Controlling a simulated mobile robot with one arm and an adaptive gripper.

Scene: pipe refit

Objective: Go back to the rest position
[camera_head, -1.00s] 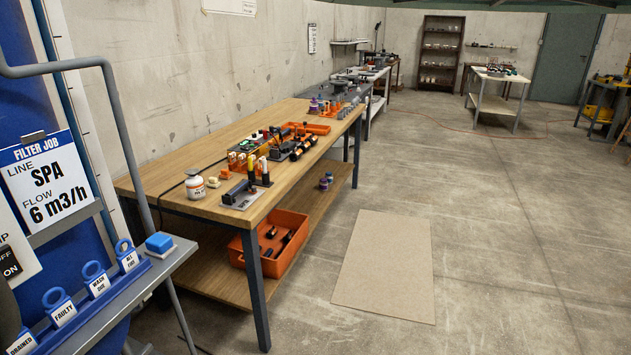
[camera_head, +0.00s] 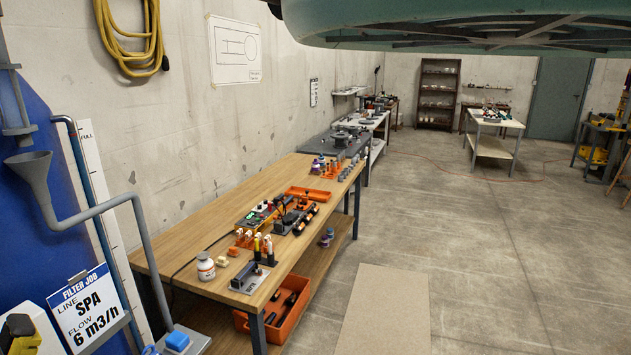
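My gripper is not in this view, and neither is any part of my arm that I can be sure of. The long wooden workbench (camera_head: 190,238) runs along the left wall.
The "FILTER JOB" sign (camera_head: 88,308) and a grey pipe (camera_head: 100,208) are close at left. A large green round structure (camera_head: 450,22) hangs across the top right. A beige mat (camera_head: 385,305) lies on the floor. More benches (camera_head: 492,138) stand farther back.

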